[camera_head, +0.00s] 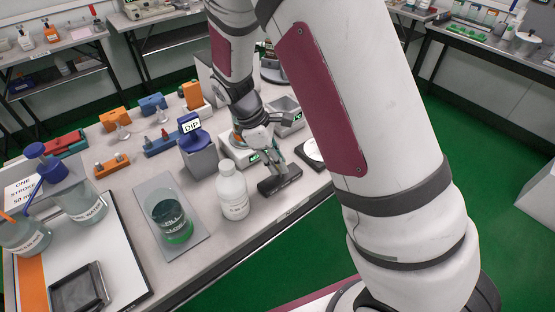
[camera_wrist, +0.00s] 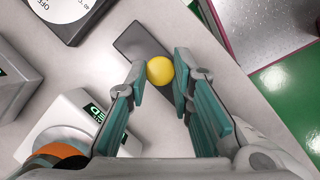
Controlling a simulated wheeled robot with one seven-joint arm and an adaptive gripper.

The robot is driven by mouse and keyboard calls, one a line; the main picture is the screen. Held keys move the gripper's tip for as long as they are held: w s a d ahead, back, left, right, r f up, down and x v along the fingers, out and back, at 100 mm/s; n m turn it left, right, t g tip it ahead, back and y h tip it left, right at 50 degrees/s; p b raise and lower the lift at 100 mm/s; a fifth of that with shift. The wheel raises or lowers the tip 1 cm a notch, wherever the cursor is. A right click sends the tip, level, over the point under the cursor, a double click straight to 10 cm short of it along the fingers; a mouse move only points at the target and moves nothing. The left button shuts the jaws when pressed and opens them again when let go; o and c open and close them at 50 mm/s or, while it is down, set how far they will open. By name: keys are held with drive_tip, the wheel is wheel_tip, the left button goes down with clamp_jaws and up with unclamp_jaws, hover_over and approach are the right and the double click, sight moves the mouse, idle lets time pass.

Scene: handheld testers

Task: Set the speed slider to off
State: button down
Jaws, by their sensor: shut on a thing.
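A yellow round knob (camera_wrist: 160,70) stands between my fingertips in the wrist view, over a dark flat slab (camera_wrist: 140,42). The knob looks like the slider's handle, but no slot or scale marking shows on the slab. My gripper (camera_wrist: 160,82) is shut on the knob, with one teal finger pad on each side. In the head view my gripper (camera_head: 276,165) reaches down to the dark slab (camera_head: 280,183) near the bench's front edge. There the knob is hidden by my fingers. A white disc marked OFF (camera_wrist: 62,8) lies on a dark base beside the slab.
A white bottle (camera_head: 233,190) stands left of the slab, close to my gripper. A blue-topped grey device (camera_head: 198,150) and a beaker (camera_head: 168,215) are farther left. A white device with a green display (camera_wrist: 72,128) sits close by my left finger.

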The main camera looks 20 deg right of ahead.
drive_tip(key=shift+s+a+p, duration=0.15)
drive_tip(key=shift+s+a, duration=0.1)
drive_tip(key=shift+a, duration=0.45)
drive_tip(key=shift+s+a+p, duration=0.2)
drive_tip(key=shift+a, duration=0.55)
drive_tip(key=shift+s+a+p, duration=0.15)
drive_tip(key=shift+s+a, duration=0.1)
drive_tip(key=shift+a, duration=0.45)
drive_tip(key=c, duration=1.4)
unclamp_jaws()
drive_tip(key=shift+a, duration=0.1)
drive_tip(key=shift+o, duration=0.2)
drive_tip(key=shift+r, duration=0.1)
drive_tip(key=v, duration=1.2)
drive_tip(key=s+d+r+m+t+y+p, duration=0.1)
drive_tip(key=s+d+r+m+y+p, duration=0.2)
drive_tip(key=s+r, duration=0.4)
drive_tip(key=s+d+r+m+t, duration=0.2)
drive_tip(key=s+d+r+m, duration=0.3)
drive_tip(key=r, duration=0.4)
drive_tip(key=s+d+r+m+t+p, duration=0.1)
drive_tip(key=s+r+m, duration=0.1)
drive_tip(key=s, duration=0.5)
drive_tip(key=s+r+m+t+y+p, duration=0.1)
drive_tip(key=s+r+m+t+p, duration=0.1)
drive_tip(key=s, duration=0.5)
drive_tip(key=shift+s+d+m, duration=0.3)
drive_tip(key=shift+d, duration=0.1)
